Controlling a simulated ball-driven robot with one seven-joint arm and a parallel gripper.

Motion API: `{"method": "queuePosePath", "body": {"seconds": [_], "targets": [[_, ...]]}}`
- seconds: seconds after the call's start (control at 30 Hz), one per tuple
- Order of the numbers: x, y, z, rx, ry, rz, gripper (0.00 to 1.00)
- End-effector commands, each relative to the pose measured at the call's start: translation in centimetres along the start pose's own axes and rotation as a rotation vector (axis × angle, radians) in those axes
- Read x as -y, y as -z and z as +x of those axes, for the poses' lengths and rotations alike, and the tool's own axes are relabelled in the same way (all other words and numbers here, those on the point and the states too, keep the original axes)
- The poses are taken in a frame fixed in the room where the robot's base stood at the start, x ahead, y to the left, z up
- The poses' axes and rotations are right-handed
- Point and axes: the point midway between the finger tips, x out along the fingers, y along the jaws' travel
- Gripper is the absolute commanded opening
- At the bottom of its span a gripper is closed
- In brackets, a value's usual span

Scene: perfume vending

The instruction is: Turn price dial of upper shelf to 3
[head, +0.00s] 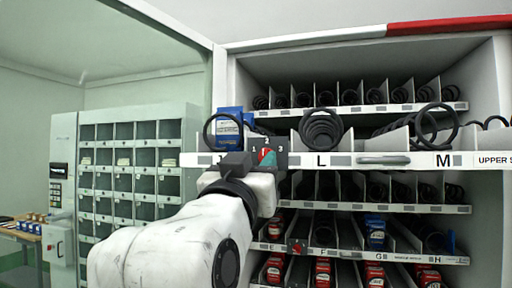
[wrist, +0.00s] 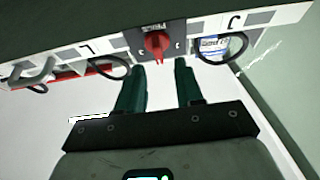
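The price dial (wrist: 157,43) is a red knob on a dark grey plate on the front rail of the upper shelf (head: 440,160). In the head view the plate (head: 282,146) shows the numbers 1, 2 and 3, and my gripper partly hides the red knob. I cannot tell for sure which number the knob points to. My gripper (wrist: 158,64) is open, with its two dark green fingers apart and nothing between them. In the wrist view, which looks upside down, the knob lies just beyond the fingertips, roughly centred between them.
The pulled-out upper shelf carries black coils (head: 321,130) and a blue box (head: 228,124) near the dial. A grey handle (head: 383,159) sits on its rail to the right. Lower shelves hold red and blue boxes. A locker cabinet (head: 130,132) stands at the left.

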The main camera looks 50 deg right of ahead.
Motion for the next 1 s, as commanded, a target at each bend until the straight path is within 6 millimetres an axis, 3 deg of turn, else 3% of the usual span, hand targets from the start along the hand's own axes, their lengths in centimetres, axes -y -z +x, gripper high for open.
{"method": "queuePosePath", "body": {"seconds": [0.2, 0.6, 1.0], "targets": [[0.0, 0.1, 2.6, 0.000, -0.001, -0.002, 0.36], [0.0, -0.1, 3.2, 0.001, 0.001, 0.000, 0.36], [0.0, -0.1, 3.2, 0.001, 0.001, 0.000, 0.00]]}}
